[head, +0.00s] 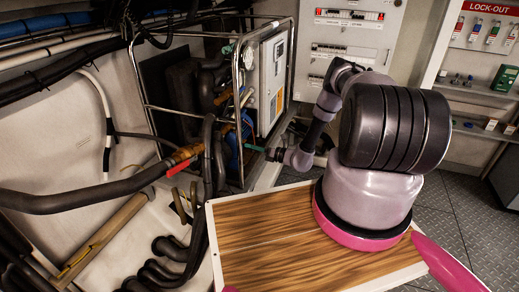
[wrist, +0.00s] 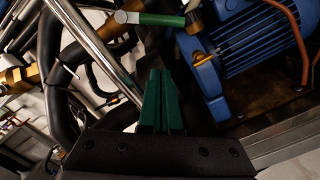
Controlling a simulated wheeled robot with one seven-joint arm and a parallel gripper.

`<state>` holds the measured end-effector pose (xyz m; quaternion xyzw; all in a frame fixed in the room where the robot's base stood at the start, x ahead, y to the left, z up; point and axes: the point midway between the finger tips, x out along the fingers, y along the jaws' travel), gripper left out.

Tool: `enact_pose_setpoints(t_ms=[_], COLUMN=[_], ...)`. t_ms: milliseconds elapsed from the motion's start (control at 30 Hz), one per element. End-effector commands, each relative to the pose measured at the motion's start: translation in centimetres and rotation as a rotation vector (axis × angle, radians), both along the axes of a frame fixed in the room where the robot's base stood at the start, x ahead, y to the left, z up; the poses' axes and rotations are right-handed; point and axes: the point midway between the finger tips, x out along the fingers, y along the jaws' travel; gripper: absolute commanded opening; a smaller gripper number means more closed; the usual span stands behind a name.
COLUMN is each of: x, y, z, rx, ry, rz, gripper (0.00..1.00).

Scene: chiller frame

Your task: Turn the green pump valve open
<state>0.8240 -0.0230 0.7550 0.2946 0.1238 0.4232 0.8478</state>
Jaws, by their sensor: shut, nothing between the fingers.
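The green valve handle (wrist: 160,19) shows at the top of the wrist view. It lies roughly crosswise, with a pale metal end at its left and brass fittings at its right, beside the blue pump motor (wrist: 240,48). My gripper (wrist: 160,73) has green fingers that are closed together and empty. They point toward the handle, with a visible gap between. In the head view my gripper (head: 254,148) reaches left to the frame's lower right side, near the blue pump (head: 233,150). I cannot make out the green handle clearly there.
A metal tube frame (head: 143,90) surrounds the pump, and a shiny tube (wrist: 92,45) runs left of my fingers. Black hoses (head: 208,150) and a red-handled valve (head: 182,167) stand to the left. A wooden-topped surface (head: 260,235) is in front.

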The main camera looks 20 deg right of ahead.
Motion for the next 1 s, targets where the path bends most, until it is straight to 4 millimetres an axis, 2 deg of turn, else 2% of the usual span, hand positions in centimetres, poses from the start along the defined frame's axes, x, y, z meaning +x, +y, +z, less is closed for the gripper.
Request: enact_pose_setpoints(t_ms=[100, 167, 300, 433, 1000], x=[1.6, 2.3, 3.5, 4.1, 4.4], y=[2.2, 2.8, 2.1, 1.9, 1.7], z=[0.1, 0.3, 2.2, 3.0, 3.3], rx=[-0.001, -0.003, -0.002, -0.002, -0.012], ry=[-0.003, -0.003, -0.003, -0.002, -0.014], rz=[0.004, 0.001, 0.0, 0.0, 0.0], gripper=[0.0, 0.0, 0.0, 0.0, 0.0])
